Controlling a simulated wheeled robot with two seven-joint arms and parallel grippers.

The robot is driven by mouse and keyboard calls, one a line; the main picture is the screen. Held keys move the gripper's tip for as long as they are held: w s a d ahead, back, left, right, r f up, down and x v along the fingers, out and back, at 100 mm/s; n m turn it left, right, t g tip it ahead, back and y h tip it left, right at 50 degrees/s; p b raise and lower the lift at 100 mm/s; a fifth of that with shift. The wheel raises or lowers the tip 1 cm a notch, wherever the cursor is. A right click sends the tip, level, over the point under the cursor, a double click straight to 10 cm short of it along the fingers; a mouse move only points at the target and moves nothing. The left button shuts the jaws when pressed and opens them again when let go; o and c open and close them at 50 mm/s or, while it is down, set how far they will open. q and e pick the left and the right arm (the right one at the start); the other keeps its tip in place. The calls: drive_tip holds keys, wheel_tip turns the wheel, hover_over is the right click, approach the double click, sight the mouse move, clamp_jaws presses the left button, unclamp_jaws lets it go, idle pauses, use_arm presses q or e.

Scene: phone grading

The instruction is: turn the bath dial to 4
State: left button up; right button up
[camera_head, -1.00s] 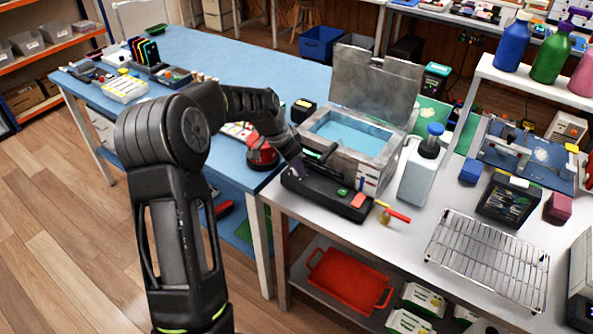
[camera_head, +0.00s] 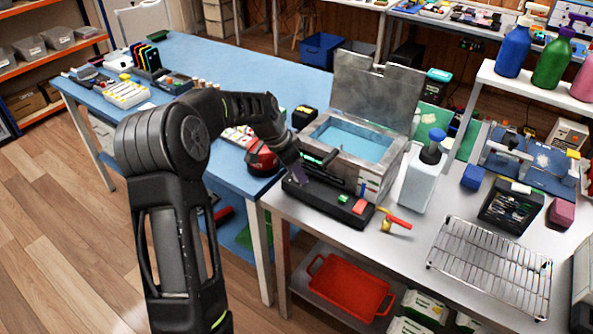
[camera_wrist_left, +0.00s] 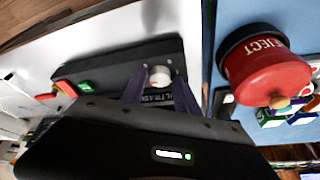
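The ultrasonic bath (camera_head: 376,178) is a metal box with its lid up and blue liquid inside. Its black control panel (camera_head: 340,208) lies along the front, with a green and a red button. The dial (camera_wrist_left: 160,76) is a small white knob with a red mark on the panel, seen in the left wrist view. My left gripper (camera_head: 302,178) is over the panel's left end. In the left wrist view its open fingers (camera_wrist_left: 158,88) stand either side of the dial, with gaps visible. The dial's numbers are unreadable. My right gripper is not in view.
A white pump bottle (camera_head: 421,178) stands right of the bath. A red-handled valve (camera_head: 396,222) is in front. A wire rack (camera_head: 490,268) lies farther right.

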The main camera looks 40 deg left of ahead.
use_arm(q)
drive_tip(key=v, duration=0.7)
drive_tip(key=shift+r+b, duration=0.25)
drive_tip(key=shift+b, duration=0.2)
drive_tip(key=shift+s, duration=0.15)
